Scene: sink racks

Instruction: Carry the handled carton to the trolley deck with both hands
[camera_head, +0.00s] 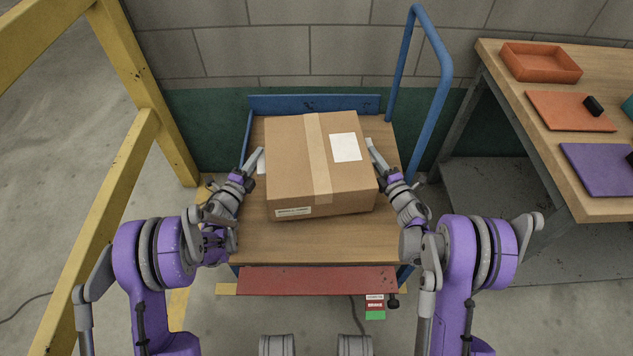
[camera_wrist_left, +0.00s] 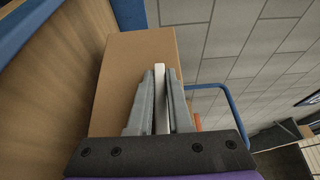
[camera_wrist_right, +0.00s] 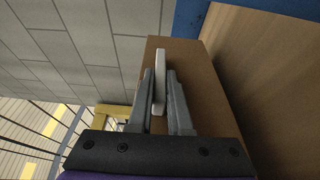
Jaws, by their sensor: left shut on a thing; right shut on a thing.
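The brown carton (camera_head: 290,160) has a tape strip and a white label on top. It is over the wooden deck of the trolley (camera_head: 330,245); I cannot tell whether its base touches the deck. My left gripper (camera_head: 258,160) is at its left side, shut on a white handle that shows between the fingers in the left wrist view (camera_wrist_left: 160,85). My right gripper (camera_head: 371,147) is at its right side, shut on the other white handle, seen in the right wrist view (camera_wrist_right: 159,75). The carton's far side is hidden.
A blue push handle (camera_head: 447,75) rises at the trolley's back right. A red flap (camera_head: 318,280) is at its front edge. A yellow frame (camera_head: 125,70) stands at left. A workbench (camera_head: 520,105) with an orange tray (camera_head: 540,62) and mats is at right.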

